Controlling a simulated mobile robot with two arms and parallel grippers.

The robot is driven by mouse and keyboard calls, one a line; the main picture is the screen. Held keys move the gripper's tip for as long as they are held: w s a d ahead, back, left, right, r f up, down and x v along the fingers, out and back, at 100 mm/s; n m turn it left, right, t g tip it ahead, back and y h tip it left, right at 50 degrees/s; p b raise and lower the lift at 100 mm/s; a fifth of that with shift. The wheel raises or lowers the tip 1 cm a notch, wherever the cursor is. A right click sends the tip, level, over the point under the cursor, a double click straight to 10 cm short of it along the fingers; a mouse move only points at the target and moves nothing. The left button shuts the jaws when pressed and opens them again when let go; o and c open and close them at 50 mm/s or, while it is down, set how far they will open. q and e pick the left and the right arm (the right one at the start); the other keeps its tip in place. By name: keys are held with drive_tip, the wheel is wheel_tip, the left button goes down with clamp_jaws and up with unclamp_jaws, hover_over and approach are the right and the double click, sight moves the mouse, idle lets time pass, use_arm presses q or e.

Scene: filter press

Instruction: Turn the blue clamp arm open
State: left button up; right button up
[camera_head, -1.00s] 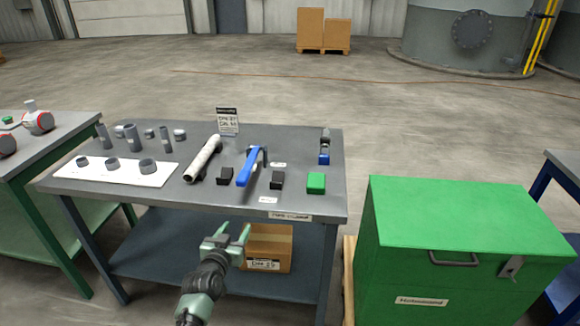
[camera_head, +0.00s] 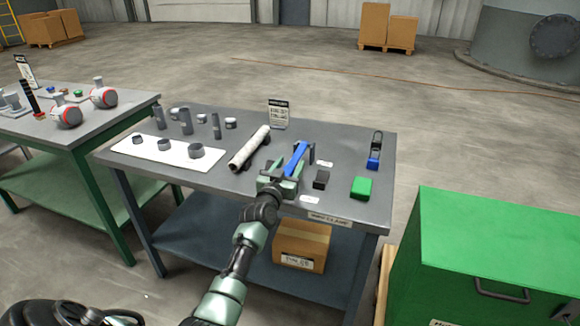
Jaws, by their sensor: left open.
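The blue clamp arm (camera_head: 298,158) lies on the grey workbench (camera_head: 340,148), pointing away from me, with a dark bracket beside it. My left gripper (camera_head: 284,178) is open at the near end of the blue arm and covers that end. I cannot tell whether the fingers touch the arm or stand around it. My right gripper is not in view.
A pale pipe (camera_head: 250,147) lies left of the clamp. A black block (camera_head: 321,179), a green block (camera_head: 361,187) and a blue piece with a dark loop (camera_head: 375,158) are to the right. A small sign (camera_head: 279,113) stands behind. A green cabinet (camera_head: 490,245) stands right of the bench.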

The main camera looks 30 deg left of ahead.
use_arm(q)
clamp_jaws()
idle(1.5)
